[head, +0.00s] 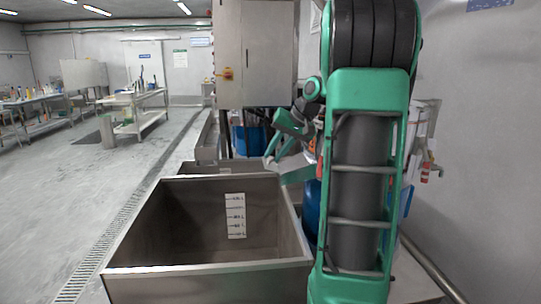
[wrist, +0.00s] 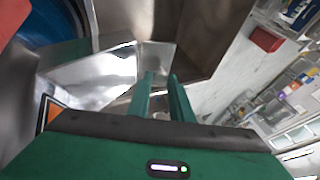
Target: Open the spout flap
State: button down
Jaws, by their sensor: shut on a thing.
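A shiny metal spout (head: 291,168) slopes down over the right rim of the large steel bin in the head view. It also shows in the wrist view (wrist: 95,76). At its lower end is a small metal plate, which looks like the spout flap (wrist: 156,56). My gripper (head: 271,158) is at the spout's lower end. In the wrist view its two green fingers (wrist: 161,78) are close together at the plate, shut on its edge. The exact contact and the flap's angle are hard to see.
The open steel bin (head: 125,240) with a volume scale (head: 235,216) stands below the spout. A blue drum (head: 311,205) is partly hidden behind my arm. A grey cabinet (head: 255,55) stands behind, and a wall is on the right.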

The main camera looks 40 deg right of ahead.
aim_at(273, 167)
jog(key=shift+d, duration=0.15)
dwell(0.4)
jog(key=c, duration=1.6)
grip_release()
jog(key=shift+r, duration=0.1)
jog(key=shift+r, duration=0.25)
jog(key=r, duration=0.2)
jog(key=a+r, duration=0.1)
jog(key=r, duration=0.1)
jog(key=shift+w, duration=0.1)
jog(key=a+r, duration=0.2)
jog(key=a, duration=0.1)
jog(key=a+r, duration=0.2)
jog(key=a, duration=0.2)
jog(key=a+r, duration=0.2)
jog(key=a, duration=0.1)
jog(key=shift+s+a, duration=0.35)
jog(key=shift+a, duration=0.05)
